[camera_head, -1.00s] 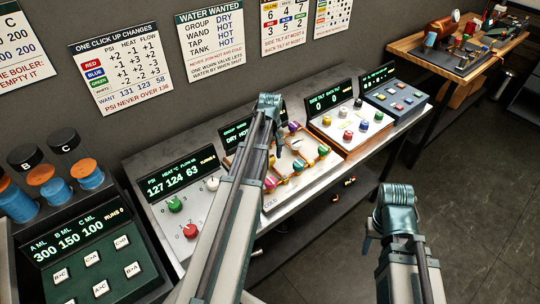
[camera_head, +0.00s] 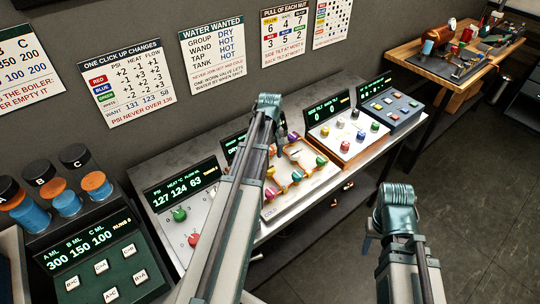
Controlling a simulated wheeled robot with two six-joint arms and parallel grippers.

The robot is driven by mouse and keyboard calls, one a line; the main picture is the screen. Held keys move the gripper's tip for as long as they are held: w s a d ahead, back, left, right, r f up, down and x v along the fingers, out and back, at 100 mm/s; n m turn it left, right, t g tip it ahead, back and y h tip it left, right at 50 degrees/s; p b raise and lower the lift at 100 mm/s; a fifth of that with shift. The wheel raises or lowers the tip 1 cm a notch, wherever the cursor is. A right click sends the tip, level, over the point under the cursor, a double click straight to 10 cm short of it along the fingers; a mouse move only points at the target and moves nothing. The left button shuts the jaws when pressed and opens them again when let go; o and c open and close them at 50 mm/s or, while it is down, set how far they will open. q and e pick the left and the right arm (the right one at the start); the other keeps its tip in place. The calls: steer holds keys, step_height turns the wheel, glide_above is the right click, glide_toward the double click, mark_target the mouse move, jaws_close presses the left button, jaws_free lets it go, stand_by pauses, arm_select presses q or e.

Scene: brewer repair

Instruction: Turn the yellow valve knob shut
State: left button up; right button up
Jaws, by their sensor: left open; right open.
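The valve panel (camera_head: 318,181) is a light board with copper pipes and several small coloured knobs, in the middle of the long counter. My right gripper (camera_head: 369,242) is open and empty, right of the counter above the floor.
My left arm hides part of the valve panel and its screen. A panel with green and red knobs (camera_head: 179,214) stands left, a panel with several knobs (camera_head: 343,135) and a blue button box (camera_head: 392,108) right. A wooden bench (camera_head: 458,65) stands behind right.

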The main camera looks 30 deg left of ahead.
mark_target(271, 169)
arm_select(q)
step_height(271, 169, up, 8)
steer(key=p, duration=0.6)
steer(key=shift+p, duration=0.3)
arm_select(e)
step_height(271, 169, up, 8)
arm_select(q)
steer(key=shift+f, duration=0.1)
arm_select(e)
steer(key=shift+f, duration=0.15)
arm_select(q)
steer(key=s+d+f+m+b, duration=0.4)
steer(key=s+d+m, duration=0.1)
steer(key=d, duration=0.5)
steer(key=s+d+f+m+b, duration=0.5)
steer(key=s+d, duration=0.1)
steer(key=d, duration=0.4)
steer(key=s+d+f+m+y+b, duration=0.1)
steer(key=s+d+f+m+b, duration=0.3)
steer(key=d, duration=0.6)
steer(key=shift+s+d+f+m+b, duration=0.15)
steer(key=shift+s+f+m+b, duration=0.15)
steer(key=shift+s+m, duration=0.4)
arm_select(e)
step_height(271, 169, down, 14)
steer(key=shift+r, duration=0.2)
